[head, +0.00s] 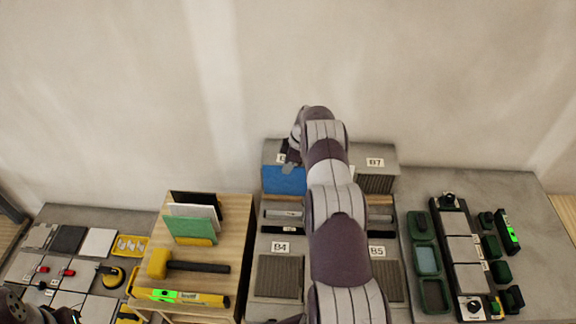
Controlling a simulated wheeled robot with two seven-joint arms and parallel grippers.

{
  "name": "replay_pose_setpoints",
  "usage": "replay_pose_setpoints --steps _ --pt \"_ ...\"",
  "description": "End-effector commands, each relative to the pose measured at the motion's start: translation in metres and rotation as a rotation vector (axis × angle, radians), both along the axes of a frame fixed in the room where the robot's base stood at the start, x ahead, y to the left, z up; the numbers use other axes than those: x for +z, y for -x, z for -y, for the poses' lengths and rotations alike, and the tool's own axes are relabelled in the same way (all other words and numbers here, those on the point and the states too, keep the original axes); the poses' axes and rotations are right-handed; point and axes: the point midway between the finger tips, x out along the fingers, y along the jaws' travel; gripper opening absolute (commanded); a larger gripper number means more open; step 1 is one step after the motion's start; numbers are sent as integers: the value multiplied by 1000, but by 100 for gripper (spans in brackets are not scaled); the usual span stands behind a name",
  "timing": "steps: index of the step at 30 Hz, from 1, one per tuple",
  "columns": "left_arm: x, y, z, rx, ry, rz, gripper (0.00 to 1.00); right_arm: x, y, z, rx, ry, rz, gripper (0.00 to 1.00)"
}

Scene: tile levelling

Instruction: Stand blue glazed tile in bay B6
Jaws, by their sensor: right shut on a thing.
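The blue glazed tile (284,181) stands roughly upright in the left bay of the rear rack, its face toward me. My right gripper (290,165) is shut on its top edge. The label (281,157) above that bay is mostly covered by my gripper, so I cannot read it as B6. Whether the tile's lower edge rests in the bay is too small to tell. My right arm hides the middle of the rack. A dark part of my left arm shows at the bottom left corner; its fingers cannot be made out.
Bay B7 (375,162) is to the right, with bays B4 (280,247) and B5 (376,251) in front. A wooden stand (237,209) on the left bears a green tile (190,230), a yellow mallet (159,263) and a level (180,297). A grey table (530,200) with tools lies right.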

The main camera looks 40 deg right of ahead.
Motion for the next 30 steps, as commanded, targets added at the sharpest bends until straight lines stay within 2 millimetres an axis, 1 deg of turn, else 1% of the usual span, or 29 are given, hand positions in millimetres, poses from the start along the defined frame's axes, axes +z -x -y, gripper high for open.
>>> replay_pose_setpoints --steps 1,30 --pt "-1 0 0 0 0 0 43 -3 1 -1 0 -3 -4 0" --pt "-7 0 0 0 0 0 43 -3 0 0 0 -3 -3 0"
